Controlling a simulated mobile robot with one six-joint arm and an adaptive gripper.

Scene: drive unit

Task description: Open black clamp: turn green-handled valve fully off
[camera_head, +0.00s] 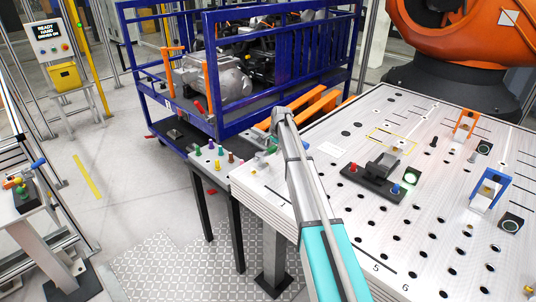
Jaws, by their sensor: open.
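A black clamp (383,164) on a dark base sits on the white perforated table, with a red and a blue knob on its base. A small green part (272,149) shows at the table's left edge, partly hidden by my arm; I cannot tell whether it is the valve handle. Small orange, green and blue handles (22,188) show on a black block on a stand at the far left, too small to read their positions. My arm reaches up from the bottom centre across the table's left edge. The fingers of my gripper cannot be made out.
A small table with coloured pegs (215,160) and a blue cart (220,125) stand behind. Floor is free at left centre.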

